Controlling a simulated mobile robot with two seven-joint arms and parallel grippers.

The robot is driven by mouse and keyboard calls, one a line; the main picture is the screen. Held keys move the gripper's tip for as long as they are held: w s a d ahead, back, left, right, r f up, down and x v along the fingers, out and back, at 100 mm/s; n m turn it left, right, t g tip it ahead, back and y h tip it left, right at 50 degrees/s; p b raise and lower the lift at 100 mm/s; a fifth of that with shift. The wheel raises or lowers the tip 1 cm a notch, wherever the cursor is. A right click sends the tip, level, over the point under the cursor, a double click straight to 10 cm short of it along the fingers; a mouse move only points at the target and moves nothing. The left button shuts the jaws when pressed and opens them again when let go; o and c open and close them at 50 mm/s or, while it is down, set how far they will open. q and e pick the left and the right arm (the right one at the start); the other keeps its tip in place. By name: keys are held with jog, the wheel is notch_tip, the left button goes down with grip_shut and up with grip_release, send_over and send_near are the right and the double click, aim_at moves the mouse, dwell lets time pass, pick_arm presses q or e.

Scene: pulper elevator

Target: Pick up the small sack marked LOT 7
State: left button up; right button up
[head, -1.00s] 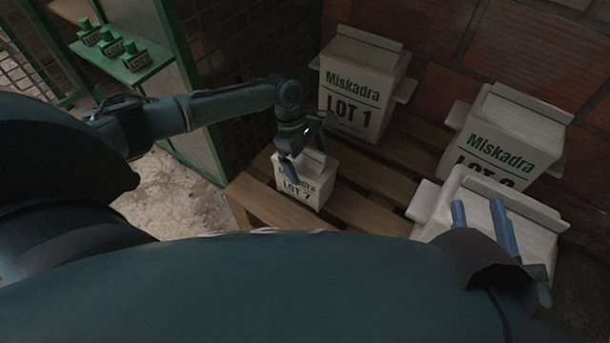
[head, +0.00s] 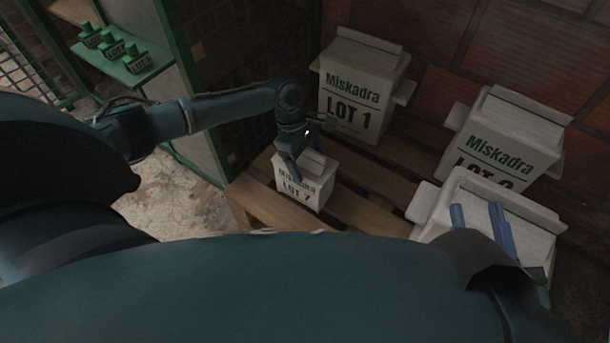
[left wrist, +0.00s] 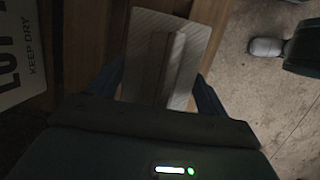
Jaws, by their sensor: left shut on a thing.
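The small sack marked LOT 7 (head: 305,184) is white and stands upright on the near left part of the wooden pallet. My left gripper (head: 303,165) is at its top and shut on it, one finger in front of the sack's printed face. In the left wrist view the sack's pale top with its raised seam (left wrist: 166,62) lies between the two blue fingers. My right gripper (head: 485,222) is at the lower right, over a white sack, its two fingers apart and nothing seen between them.
A wooden pallet (head: 375,190) carries larger sacks: LOT 1 (head: 359,90) behind, another Miskadra sack (head: 510,135) at right, and a near one (head: 535,225) under my right gripper. A green rack (head: 135,68) with small marked items stands at left. Brick walls close the back.

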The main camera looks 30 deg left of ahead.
pick_arm(q)
jog(key=c, duration=1)
